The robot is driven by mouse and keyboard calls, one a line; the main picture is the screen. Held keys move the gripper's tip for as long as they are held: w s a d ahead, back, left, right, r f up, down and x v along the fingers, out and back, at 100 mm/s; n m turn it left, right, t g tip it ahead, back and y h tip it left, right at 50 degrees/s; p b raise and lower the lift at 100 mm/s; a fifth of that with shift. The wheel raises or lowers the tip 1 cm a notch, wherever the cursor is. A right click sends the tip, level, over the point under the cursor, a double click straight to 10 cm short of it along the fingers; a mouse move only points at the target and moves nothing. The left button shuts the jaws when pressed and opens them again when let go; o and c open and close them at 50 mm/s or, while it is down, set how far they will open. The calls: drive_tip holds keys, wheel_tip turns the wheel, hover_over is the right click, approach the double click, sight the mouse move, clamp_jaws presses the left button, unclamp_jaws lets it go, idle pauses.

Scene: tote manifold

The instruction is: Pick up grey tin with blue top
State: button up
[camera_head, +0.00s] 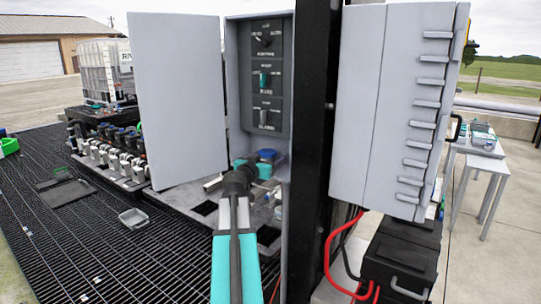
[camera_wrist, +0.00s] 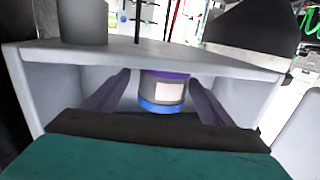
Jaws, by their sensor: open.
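The grey tin with a blue top (camera_head: 267,156) stands in the open grey control cabinet, below the switch panel. In the wrist view the tin (camera_wrist: 150,91) shows a grey body, a pale label and a blue band at its lower end in the picture. My gripper (camera_head: 254,172) reaches into the cabinet beside the tin, and its tip partly hides the tin's body. In the wrist view my gripper (camera_wrist: 158,88) is open, with one dark finger on each side of the tin. Gaps show between the fingers and the tin, so it is not gripped.
The open cabinet door (camera_head: 180,95) stands left of my arm. A black post (camera_head: 313,130) and a second grey cabinet (camera_head: 385,100) stand to the right. The switch panel (camera_head: 264,75) is above the tin. A small grey tray (camera_head: 133,218) lies on the grating at left.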

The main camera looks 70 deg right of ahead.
drive_tip(key=shift+d, duration=0.2)
idle(0.4)
drive_tip(key=c, duration=1.2)
